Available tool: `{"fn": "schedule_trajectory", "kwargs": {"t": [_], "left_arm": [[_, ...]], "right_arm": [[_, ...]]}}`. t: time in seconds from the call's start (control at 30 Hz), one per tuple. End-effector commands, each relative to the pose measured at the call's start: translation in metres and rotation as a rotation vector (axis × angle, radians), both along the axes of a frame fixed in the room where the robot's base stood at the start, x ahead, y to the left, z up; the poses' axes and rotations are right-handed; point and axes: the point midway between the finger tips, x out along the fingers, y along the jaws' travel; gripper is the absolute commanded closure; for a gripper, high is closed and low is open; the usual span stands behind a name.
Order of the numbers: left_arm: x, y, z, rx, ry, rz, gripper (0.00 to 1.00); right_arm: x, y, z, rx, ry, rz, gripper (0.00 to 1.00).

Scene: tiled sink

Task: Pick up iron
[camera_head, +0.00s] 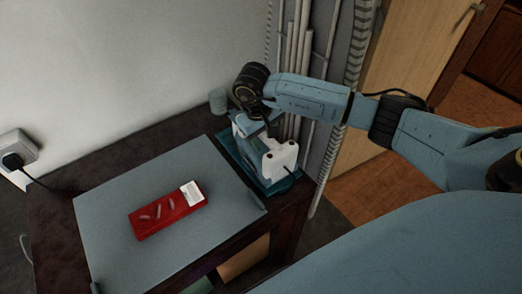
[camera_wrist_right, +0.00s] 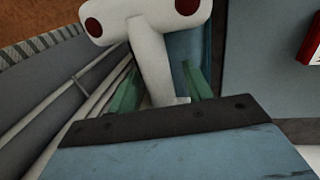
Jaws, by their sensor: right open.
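The iron (camera_head: 280,160) looks white, with two dark red round spots, and stands on a teal tray (camera_head: 291,186) at the table's right end. In the right wrist view its white body (camera_wrist_right: 150,45) fills the top middle. My right gripper (camera_head: 255,130) reaches down over it from above. The gripper's two green fingers (camera_wrist_right: 158,85) are open, one on each side of a narrow white part of the iron. I cannot tell whether they touch it. The gripper partly hides the iron in the head view. My left gripper is not in view.
A red box (camera_head: 165,212) with a white label lies on a grey mat (camera_head: 110,235) left of the iron. A small greenish cup (camera_head: 218,100) stands behind. Vertical pipes (camera_head: 302,60) rise close behind and right. A plug and socket (camera_head: 15,155) are on the left wall.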

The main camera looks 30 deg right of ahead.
Motion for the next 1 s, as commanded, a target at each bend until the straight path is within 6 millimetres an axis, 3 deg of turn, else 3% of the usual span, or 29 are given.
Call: {"fn": "schedule_trajectory", "kwargs": {"t": [0.2, 0.6, 0.87, 1.0], "left_arm": [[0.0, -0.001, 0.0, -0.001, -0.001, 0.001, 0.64], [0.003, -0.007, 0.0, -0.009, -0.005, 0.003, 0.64], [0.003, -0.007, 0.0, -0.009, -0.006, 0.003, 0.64], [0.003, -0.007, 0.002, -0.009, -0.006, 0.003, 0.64]], "right_arm": [[0.0, 0.0, -0.001, 0.0, 0.0, 0.0, 0.5], [0.0, 0.0, 0.0, 0.0, 0.0, -0.001, 1.0], [0.003, 0.0, 0.005, 0.002, -0.009, -0.001, 1.0], [0.003, -0.001, 0.018, 0.001, -0.012, -0.002, 1.0]]}}
